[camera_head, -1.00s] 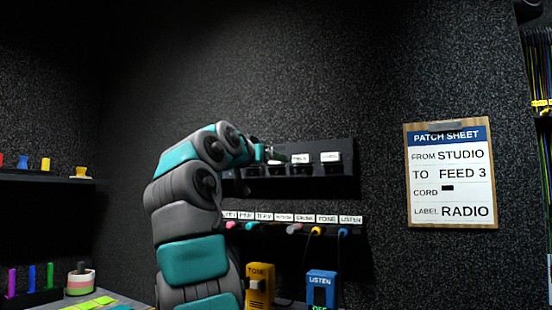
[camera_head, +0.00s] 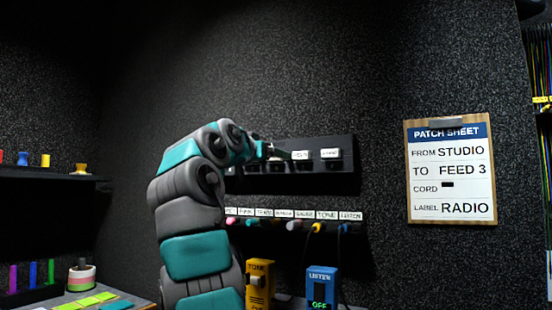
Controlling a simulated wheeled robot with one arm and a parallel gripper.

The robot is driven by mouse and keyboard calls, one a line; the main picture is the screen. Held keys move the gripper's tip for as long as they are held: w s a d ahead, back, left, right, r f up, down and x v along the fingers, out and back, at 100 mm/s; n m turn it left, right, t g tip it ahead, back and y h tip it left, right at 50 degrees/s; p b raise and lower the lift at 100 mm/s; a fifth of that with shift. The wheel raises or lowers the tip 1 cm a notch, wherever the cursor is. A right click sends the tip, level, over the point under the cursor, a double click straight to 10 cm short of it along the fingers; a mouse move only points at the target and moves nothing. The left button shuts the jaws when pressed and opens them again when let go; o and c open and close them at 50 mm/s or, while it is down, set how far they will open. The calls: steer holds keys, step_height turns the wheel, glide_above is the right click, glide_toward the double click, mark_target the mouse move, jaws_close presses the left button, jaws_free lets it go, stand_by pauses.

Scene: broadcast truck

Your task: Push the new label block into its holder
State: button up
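The dark panel (camera_head: 347,170) on the wall carries a row of holders with white label blocks. Two label blocks show to the right of my gripper: one (camera_head: 301,155) and another (camera_head: 331,153); their print is too small to read surely. My gripper (camera_head: 280,154) is at the panel's upper row, left of these blocks. My arm hides the panel's left part. The fingers are small and dark, and I cannot tell whether they hold a block. The patch sheet (camera_head: 450,172) on the right reads LABEL RADIO, FROM STUDIO, TO FEED 3.
Below the panel runs a labelled strip (camera_head: 300,214) with coloured plugs. A yellow TONE box (camera_head: 260,283) and a blue LISTEN box (camera_head: 321,287) stand under it. A shelf (camera_head: 40,178) with coloured pieces is at left. Green labels (camera_head: 95,299) lie on the table.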

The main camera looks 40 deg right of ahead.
steer(key=shift+c, duration=0.2)
jaws_close()
stand_by(0.5)
steer(key=shift+a, duration=0.1)
steer(key=shift+b+v, duration=0.95)
steer(key=shift+v, duration=2)
steer(key=shift+s, duration=0.1)
steer(key=shift+b+v, duration=0.35)
steer(key=shift+v, duration=1.1)
steer(key=shift+w, duration=0.2)
steer(key=shift+w+a+f+t, duration=0.1)
steer(key=shift+w+a+t, duration=0.15)
steer(key=shift+w, duration=0.25)
